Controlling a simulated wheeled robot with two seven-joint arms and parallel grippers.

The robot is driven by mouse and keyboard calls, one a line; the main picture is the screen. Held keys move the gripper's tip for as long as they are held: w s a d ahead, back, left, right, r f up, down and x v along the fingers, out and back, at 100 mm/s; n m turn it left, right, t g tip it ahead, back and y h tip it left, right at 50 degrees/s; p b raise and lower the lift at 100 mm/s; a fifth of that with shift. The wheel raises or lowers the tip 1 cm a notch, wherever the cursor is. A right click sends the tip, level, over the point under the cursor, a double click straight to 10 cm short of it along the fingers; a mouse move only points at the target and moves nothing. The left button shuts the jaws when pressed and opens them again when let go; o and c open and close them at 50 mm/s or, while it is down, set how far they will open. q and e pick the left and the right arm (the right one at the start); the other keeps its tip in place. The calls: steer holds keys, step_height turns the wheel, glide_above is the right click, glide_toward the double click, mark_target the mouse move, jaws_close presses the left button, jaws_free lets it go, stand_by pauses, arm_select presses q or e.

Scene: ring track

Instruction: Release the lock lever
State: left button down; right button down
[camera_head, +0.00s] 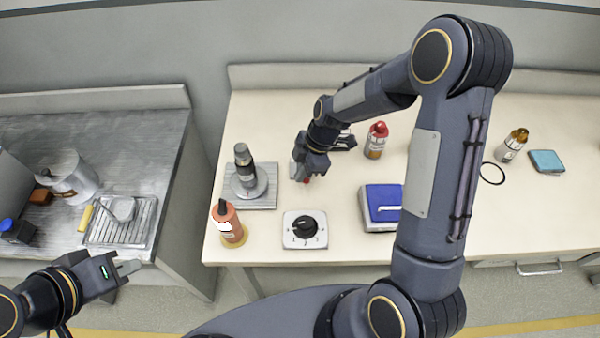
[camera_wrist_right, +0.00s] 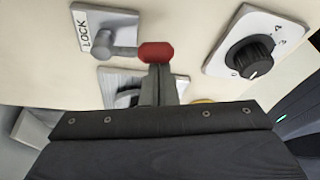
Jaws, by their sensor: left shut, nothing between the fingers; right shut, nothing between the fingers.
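The lock lever shows in the right wrist view as a grey arm with a red knob (camera_wrist_right: 156,52), on a white plate marked LOCK (camera_wrist_right: 84,36). The lever's arm lies sideways, with its knob right of the pivot. In the head view the red knob (camera_head: 306,180) peeks out below my right gripper (camera_head: 303,174), which hides most of the plate. My right gripper is shut and empty; its fingertips (camera_wrist_right: 158,82) are right at the knob, and I cannot tell whether they touch. My left gripper (camera_head: 130,268) is shut and empty, far left of the bench.
A numbered dial (camera_head: 305,229) stands just in front of the lever. A grey device on a plate (camera_head: 250,200) and an orange bottle (camera_head: 228,224) stand to the left. A blue-topped box (camera_head: 383,207) and a red-capped bottle (camera_head: 376,140) are to the right.

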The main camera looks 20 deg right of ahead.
steer(key=shift+d+f+n+g+b, duration=0.2)
steer(key=shift+d+n+g+b, duration=0.45)
steer(key=shift+n+b, duration=0.75)
steer(key=d+n, duration=0.1)
steer(key=n+b, duration=0.1)
steer(key=shift+d+r+n+g, duration=0.1)
steer(key=shift+d+n+g, duration=0.15)
steer(key=shift+d+n, duration=0.15)
steer(key=n, duration=0.1)
steer(key=d+n+h, duration=0.1)
steer(key=shift+w+d+n+g, duration=0.1)
steer(key=shift+w+n+g, duration=0.2)
steer(key=shift+g, duration=0.1)
steer(key=n, duration=0.1)
steer(key=w+d+n+h, duration=0.1)
steer(key=n, duration=0.1)
steer(key=shift+d+r+n+g, duration=0.1)
steer(key=shift+d+n+g, duration=0.2)
steer(key=shift+g, duration=0.1)
steer(key=shift+w+d, duration=0.45)
steer(key=shift+w, duration=0.2)
